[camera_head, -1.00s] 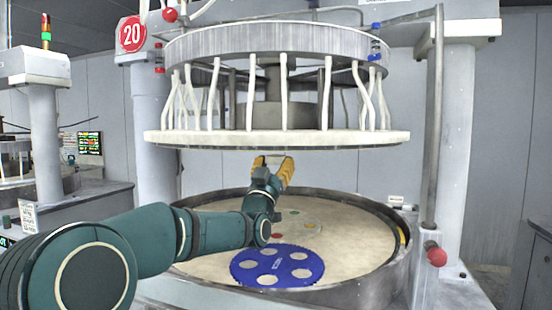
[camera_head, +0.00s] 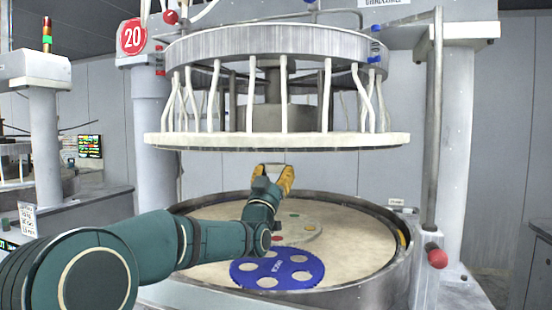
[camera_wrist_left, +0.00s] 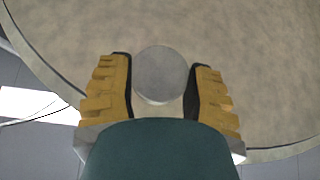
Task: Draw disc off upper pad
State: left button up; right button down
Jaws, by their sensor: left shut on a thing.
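The upper platen (camera_head: 280,140) hangs level, and the wrist view shows its beige pad (camera_wrist_left: 250,50) from below. My left gripper (camera_head: 272,172), with yellow fingers, points up beneath the platen, with a gap between its tips and the platen's lower edge. In the wrist view my left gripper (camera_wrist_left: 162,85) is shut on a small round grey disc (camera_wrist_left: 160,72), one finger on each side. The disc appears against the pad there. My right gripper is not in view.
Below is the lower platen (camera_head: 350,245) in a raised metal rim, carrying a blue carrier with round holes (camera_head: 277,268) and a pale carrier with coloured spots (camera_head: 303,228). A vertical pipe (camera_head: 435,130) and red knob (camera_head: 436,255) stand at right. Open space lies between the platens.

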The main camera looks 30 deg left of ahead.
pick_arm(q)
jog(key=shift+f, duration=0.15)
jog(key=shift+s, duration=0.15)
jog(key=s+d+f, duration=0.1)
jog(key=s, duration=0.5)
jog(key=s+d+f, duration=0.2)
jog(key=s, duration=0.5)
jog(key=shift+s, duration=0.2)
dwell(0.9)
